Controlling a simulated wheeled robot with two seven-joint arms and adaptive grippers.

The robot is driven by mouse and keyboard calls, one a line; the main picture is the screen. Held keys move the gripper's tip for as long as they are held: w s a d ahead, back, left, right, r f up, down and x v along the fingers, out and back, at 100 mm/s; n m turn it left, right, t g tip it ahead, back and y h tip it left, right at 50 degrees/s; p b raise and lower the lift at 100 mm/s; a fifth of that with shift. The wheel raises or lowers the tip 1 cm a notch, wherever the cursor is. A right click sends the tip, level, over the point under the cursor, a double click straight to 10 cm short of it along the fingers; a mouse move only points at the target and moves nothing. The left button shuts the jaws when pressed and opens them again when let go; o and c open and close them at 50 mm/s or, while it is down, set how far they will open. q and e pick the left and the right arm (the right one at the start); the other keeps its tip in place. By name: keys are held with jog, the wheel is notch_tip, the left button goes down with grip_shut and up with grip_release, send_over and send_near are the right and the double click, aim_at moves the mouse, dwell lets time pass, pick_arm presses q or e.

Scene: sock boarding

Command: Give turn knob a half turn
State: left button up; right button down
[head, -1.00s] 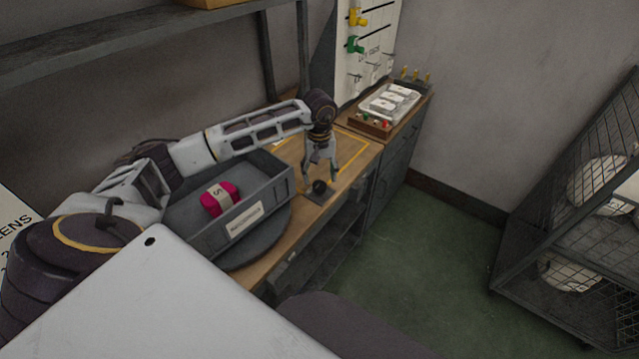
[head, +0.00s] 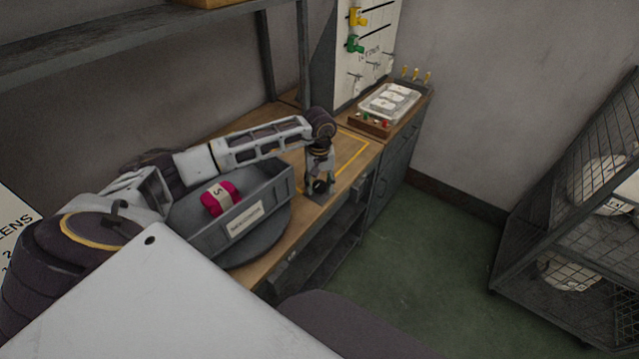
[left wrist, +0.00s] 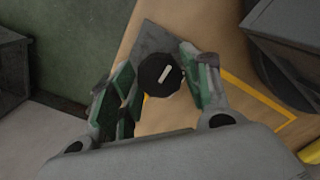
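The turn knob (left wrist: 158,74) is a round black knob with a white pointer line, on a dark grey plate (left wrist: 150,38) at the bench edge. In the head view the knob (head: 320,186) is partly hidden by my left gripper (head: 320,184). My left gripper, also in the left wrist view (left wrist: 155,80), points down with its fingers apart, one on each side of the knob. Gaps between fingers and knob look small; I cannot tell whether they touch. My right gripper is not in view.
A grey bin (head: 262,206) holding a pink banded sock bundle (head: 219,198) stands on a round dark turntable (head: 262,246) left of the knob. A tray of white packs (head: 389,103) sits at the back. A wire cage (head: 590,220) stands right. The green floor is clear.

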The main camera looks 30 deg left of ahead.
pick_arm(q)
jog(key=c, duration=0.5)
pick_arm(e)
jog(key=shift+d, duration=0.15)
